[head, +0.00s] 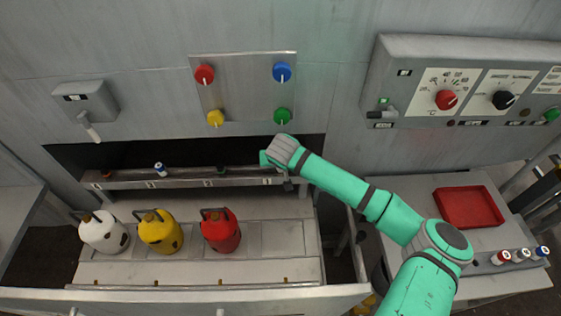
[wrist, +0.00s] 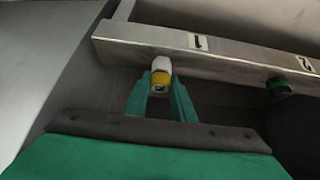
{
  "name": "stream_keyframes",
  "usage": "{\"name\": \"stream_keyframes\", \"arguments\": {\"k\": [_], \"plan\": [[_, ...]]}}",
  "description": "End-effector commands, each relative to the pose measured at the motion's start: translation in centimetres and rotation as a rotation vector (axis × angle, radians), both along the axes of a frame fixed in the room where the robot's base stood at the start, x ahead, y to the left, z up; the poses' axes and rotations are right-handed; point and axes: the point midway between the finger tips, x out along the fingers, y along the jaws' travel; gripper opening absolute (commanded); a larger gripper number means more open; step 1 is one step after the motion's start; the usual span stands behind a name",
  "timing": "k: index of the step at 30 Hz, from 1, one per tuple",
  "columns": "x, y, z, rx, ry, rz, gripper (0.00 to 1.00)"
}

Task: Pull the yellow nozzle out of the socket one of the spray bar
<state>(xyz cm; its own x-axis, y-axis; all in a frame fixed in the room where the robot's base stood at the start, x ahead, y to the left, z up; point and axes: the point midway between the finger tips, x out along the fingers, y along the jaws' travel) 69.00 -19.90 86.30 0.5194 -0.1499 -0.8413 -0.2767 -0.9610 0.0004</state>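The yellow nozzle (wrist: 160,80), with a white upper part and a dark opening at its end, sits at the underside of the metal spray bar (wrist: 150,41), by the label 1. My gripper (wrist: 161,86) has one green finger on each side of the nozzle. The fingertips lie close against it, with no clear gap showing. In the head view my gripper (head: 275,160) is at the right end of the spray bar (head: 140,184) and hides the nozzle.
A green-banded nozzle (wrist: 279,87) sits by label 2. A blue nozzle (head: 160,169) stands farther left on the bar. White, yellow (head: 160,232) and red (head: 221,230) canisters stand in front. A red tray (head: 468,208) lies on the right table, beside several capped items (head: 521,255).

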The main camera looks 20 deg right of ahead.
Motion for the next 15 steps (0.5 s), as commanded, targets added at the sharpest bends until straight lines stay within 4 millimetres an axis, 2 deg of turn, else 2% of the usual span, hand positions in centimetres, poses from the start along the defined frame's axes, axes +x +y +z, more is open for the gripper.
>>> {"name": "stream_keyframes", "arguments": {"k": [2, 3, 6, 15], "plan": [[-0.01, 0.01, 0.0, 0.0, 0.0, 0.0, 0.01], [-0.01, 0.01, 0.0, 0.0, 0.0, 0.0, 0.2], [-0.01, 0.01, 0.0, 0.0, 0.0, 0.0, 0.0], [-0.01, 0.03, 0.18, 0.001, 0.0, 0.001, 0.0]]}}
